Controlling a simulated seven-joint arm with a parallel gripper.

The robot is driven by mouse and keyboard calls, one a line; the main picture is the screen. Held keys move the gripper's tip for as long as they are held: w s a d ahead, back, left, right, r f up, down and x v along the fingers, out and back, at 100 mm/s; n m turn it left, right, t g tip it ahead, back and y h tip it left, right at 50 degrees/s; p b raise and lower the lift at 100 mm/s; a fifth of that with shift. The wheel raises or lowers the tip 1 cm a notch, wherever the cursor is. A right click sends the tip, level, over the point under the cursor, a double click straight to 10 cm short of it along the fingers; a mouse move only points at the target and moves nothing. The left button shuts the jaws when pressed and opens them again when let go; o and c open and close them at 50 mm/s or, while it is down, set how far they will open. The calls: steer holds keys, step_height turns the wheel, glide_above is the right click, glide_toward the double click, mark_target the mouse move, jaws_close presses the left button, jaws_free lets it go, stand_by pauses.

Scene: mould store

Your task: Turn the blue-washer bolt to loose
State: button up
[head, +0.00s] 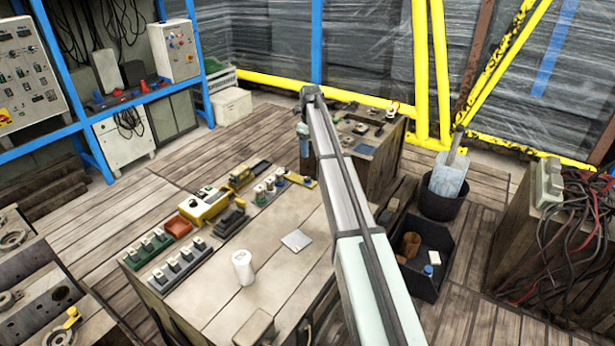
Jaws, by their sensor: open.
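On the near bench (285,275), a short row of small upright bolt-like pieces stands near the back edge. My arm crosses the view from the bottom right to a joint above the bench's far edge. The jaws of my gripper cannot be made out; the far end of the arm is hidden or too small.
A second cabinet (385,160) stands behind.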

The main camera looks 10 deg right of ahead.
mark_target(308, 178)
steer(key=f, duration=0.8)
steer(key=a+f, duration=0.1)
steer(key=f, duration=0.4)
steer(key=shift+f, duration=0.1)
jaws_close()
stand_by(0.4)
